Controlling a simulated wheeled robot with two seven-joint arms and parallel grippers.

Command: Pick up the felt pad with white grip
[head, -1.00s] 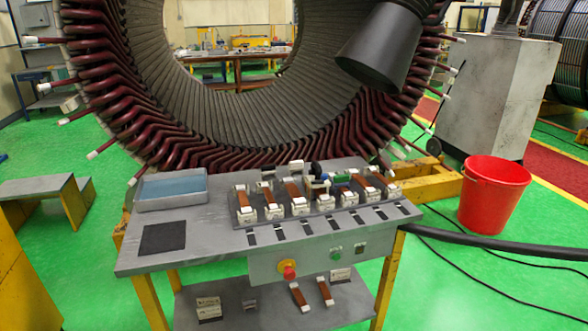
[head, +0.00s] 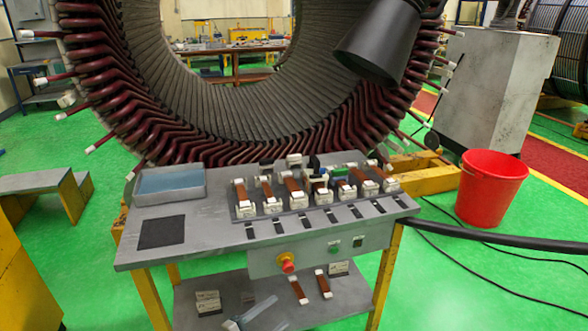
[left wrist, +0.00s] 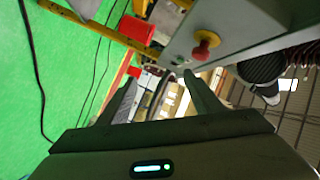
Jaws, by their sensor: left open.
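On the lower shelf of the cart, a small block with a pale top and dark underside (head: 208,303) sits at the left. A similar pale block (head: 338,269) lies at the right end. I cannot tell for sure which is the felt pad with white grip. My left gripper (head: 266,308) enters the head view at the lower shelf, right of the left block, and looks empty. In the left wrist view its fingers (left wrist: 161,80) are spread, with pale and brown pieces beyond them. My right gripper is not in view.
Two brown bars with white ends (head: 323,284) lie on the lower shelf. The cart top (head: 210,225) above holds a blue-lined tray (head: 170,184), a dark mat (head: 162,232) and a rack of brown-and-white pieces. A red emergency button (head: 288,262) sticks out in front.

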